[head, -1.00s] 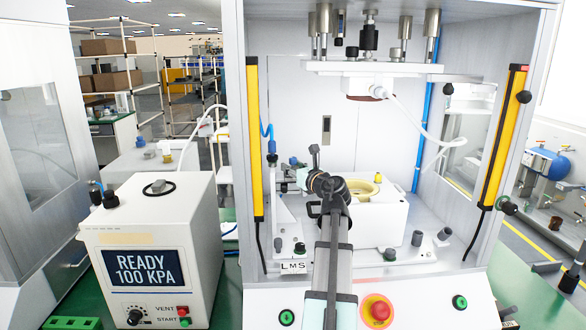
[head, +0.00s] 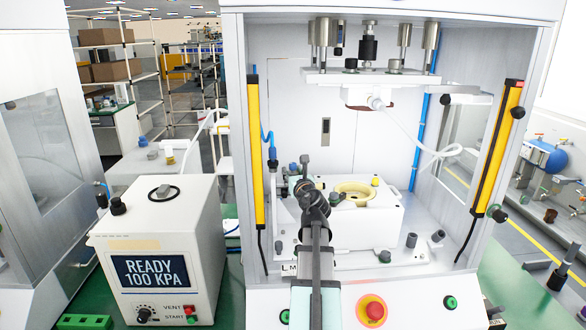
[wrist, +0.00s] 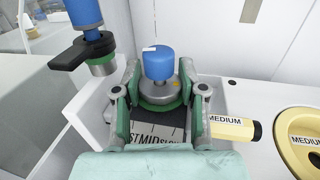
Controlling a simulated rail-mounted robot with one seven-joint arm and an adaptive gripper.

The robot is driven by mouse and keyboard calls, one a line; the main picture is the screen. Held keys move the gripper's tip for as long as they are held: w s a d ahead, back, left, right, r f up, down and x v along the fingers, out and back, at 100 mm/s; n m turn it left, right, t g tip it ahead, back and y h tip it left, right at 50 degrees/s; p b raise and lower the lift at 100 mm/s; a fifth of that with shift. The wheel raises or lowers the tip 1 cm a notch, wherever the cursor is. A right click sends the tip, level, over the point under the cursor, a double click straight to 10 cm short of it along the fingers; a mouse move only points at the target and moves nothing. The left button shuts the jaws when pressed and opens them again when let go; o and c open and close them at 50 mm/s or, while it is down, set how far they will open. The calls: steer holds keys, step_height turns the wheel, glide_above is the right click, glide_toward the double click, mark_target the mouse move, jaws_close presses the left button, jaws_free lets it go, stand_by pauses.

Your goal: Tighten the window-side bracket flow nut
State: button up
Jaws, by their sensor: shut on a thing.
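The flow nut (wrist: 158,93), a metal collar with a green rim and a blue cap (wrist: 159,62) above it, stands upright in the wrist view. My gripper (wrist: 157,88) is shut on it, with a green-padded finger on each side. A white mark shows on the blue cap and a small yellow mark on the collar. A scale plate (wrist: 155,134) with MID readable lies below, partly covered by the fingers. In the head view my gripper (head: 300,184) is at the left side of the press, and my arm hides most of the nut.
A blue fitting with a black lever (wrist: 85,47) stands close to my left finger. A yellow MEDIUM tag (wrist: 230,129) is close on the right, beside a yellow ring (wrist: 300,137). The pressure box (head: 155,250) reads READY 100 KPA. Yellow posts (head: 256,150) flank the press opening.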

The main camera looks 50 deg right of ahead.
steer(key=o, duration=1.2)
steer(key=shift+v, duration=3.7)
